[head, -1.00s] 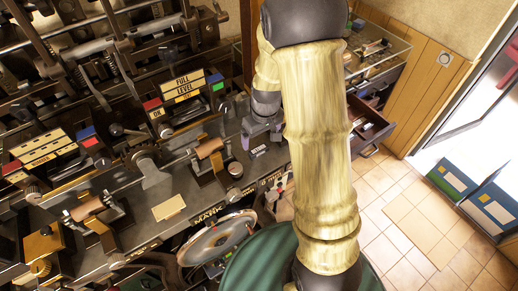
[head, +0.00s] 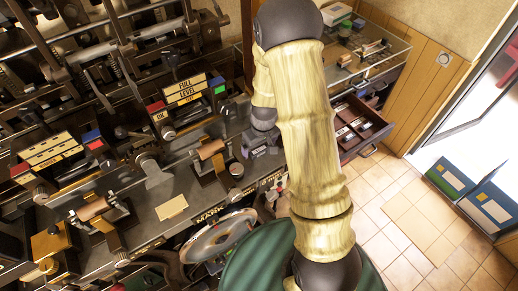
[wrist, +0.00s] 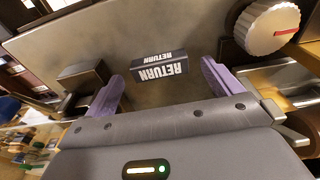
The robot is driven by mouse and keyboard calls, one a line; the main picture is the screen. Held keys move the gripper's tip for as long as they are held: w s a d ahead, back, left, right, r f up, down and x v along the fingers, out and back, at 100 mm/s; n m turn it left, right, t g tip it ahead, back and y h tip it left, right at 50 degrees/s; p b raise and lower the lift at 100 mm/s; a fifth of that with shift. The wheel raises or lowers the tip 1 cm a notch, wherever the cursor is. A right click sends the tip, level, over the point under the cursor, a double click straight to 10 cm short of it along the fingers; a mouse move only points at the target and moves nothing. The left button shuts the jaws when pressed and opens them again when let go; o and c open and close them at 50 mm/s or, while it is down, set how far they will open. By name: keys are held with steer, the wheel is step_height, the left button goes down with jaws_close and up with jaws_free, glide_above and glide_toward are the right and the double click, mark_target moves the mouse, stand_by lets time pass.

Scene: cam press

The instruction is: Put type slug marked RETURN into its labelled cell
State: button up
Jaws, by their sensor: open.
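The type slug marked RETURN (wrist: 158,67) is a small dark block with white lettering. In the wrist view it lies on the grey metal bench top, between my gripper's two purple fingers and just beyond their tips, with space on either side. My gripper (wrist: 162,85) is open and empty. In the head view my gripper (head: 259,146) is over the right end of the bench, partly hidden by my arm, and I cannot make out the slug there. An open drawer (head: 349,145) at the right holds several small labelled pieces. Its labels are too small to read.
The press (head: 110,70) fills the left, with FULL and LEVEL plates (head: 187,90). A blank tan plate (head: 172,207) lies on the bench. A glass-topped cabinet (head: 375,45) stands behind the drawer.

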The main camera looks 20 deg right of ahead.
mark_target(259, 150)
steer(key=shift+f, duration=0.55)
steer(key=shift+w, duration=0.15)
steer(key=c, duration=1.4)
steer(key=shift+r+b, duration=1.3)
steer(key=shift+r, duration=3.8)
steer(key=shift+c, duration=0.2)
